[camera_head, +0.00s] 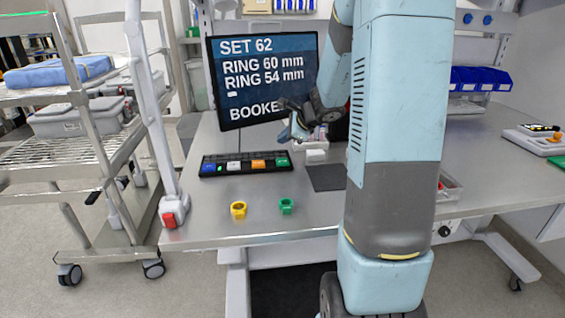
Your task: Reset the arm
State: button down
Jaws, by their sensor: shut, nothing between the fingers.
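My gripper (292,122) is at the end of my blue-grey arm, in front of the lower right part of the screen. It is shut and empty, raised above the back of the table. My arm's large link stands upright right of the middle and hides part of the table.
A screen (262,80) reads SET 62, RING 60 mm, RING 54 mm. A black panel with coloured buttons (245,164) lies below it. A wire cart (75,150) stands left. Blue bins (480,79) are at the right. The table's front left is mostly clear.

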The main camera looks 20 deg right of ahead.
dwell(0.5)
jog(key=s+a+r+n+g, duration=0.1)
jog(key=s+a+r+n, duration=0.45)
jog(key=s, duration=0.25)
jog(key=s+a+r+n+g, duration=0.1)
jog(key=s+a+r+n, duration=0.4)
jog(key=s+a+n, duration=0.15)
jog(key=s+d+r+n+h, duration=0.1)
jog(key=s+n, duration=0.3)
jog(key=s, duration=0.5)
jog(key=s+d+r+n+h, duration=0.1)
jog(key=s+r+n+h, duration=0.1)
jog(key=s+n, duration=0.3)
jog(key=shift+s+r+n+g+h, duration=0.3)
jog(key=shift+s+h, duration=0.3)
jog(key=shift+s, duration=1.45)
